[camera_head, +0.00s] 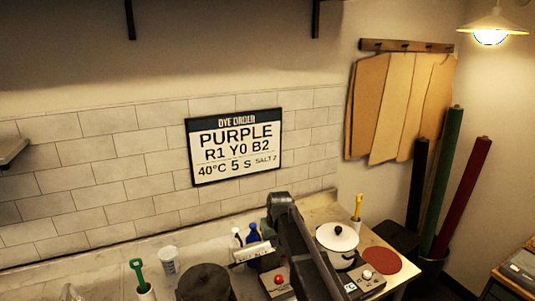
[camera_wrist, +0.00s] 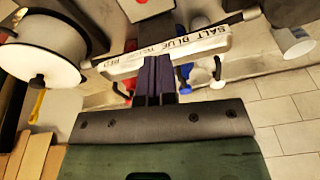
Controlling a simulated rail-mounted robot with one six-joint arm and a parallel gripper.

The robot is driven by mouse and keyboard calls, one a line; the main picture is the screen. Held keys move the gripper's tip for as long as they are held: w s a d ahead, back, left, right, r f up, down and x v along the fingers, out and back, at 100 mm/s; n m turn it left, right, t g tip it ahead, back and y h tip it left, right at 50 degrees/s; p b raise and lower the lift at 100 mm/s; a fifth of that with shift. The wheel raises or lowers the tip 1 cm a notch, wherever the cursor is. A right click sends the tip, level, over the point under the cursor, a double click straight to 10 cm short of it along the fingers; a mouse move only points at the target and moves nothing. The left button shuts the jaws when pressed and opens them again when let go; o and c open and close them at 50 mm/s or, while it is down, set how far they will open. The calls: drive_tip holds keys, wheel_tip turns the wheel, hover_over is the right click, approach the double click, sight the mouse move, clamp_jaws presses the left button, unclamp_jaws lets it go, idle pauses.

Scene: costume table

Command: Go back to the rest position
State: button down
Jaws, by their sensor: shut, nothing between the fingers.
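My gripper (camera_wrist: 157,78) shows in the wrist view with its dark fingers together and nothing between them. The fingers lie in front of a pale rack with a label strip (camera_wrist: 195,43) reading salt, blue and more words partly hidden. In the head view my dark arm reaches over the counter, and the fingertips cannot be made out there. The label strip (camera_head: 253,252) is just left of the arm in that view.
A white lidded pot (camera_head: 337,237) stands right of my arm, near a red round mat (camera_head: 382,260). A dark pot (camera_head: 205,284), a white cup (camera_head: 169,260) and a green-handled tool (camera_head: 138,273) are to the left. A dye order sign (camera_head: 235,147) hangs on the wall.

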drive_tip(key=s+d+f+m+b, duration=0.1)
drive_tip(key=s+d+f+b, duration=0.3)
drive_tip(key=s, duration=0.5)
drive_tip(key=s+d+f+m+g+b, duration=0.1)
drive_tip(key=s+d+f+b, duration=0.2)
drive_tip(key=s+d+f, duration=0.2)
drive_tip(key=s+d+f+m+b, duration=0.1)
drive_tip(key=s+d+f+b, duration=0.3)
drive_tip(key=s+d, duration=0.4)
drive_tip(key=s+f, duration=0.1)
drive_tip(key=s, duration=0.4)
drive_tip(key=shift+s+d+g+h+b, duration=0.2)
drive_tip(key=shift+s+g+h+b, duration=0.1)
drive_tip(key=shift+s+g+h, duration=0.1)
idle(0.8)
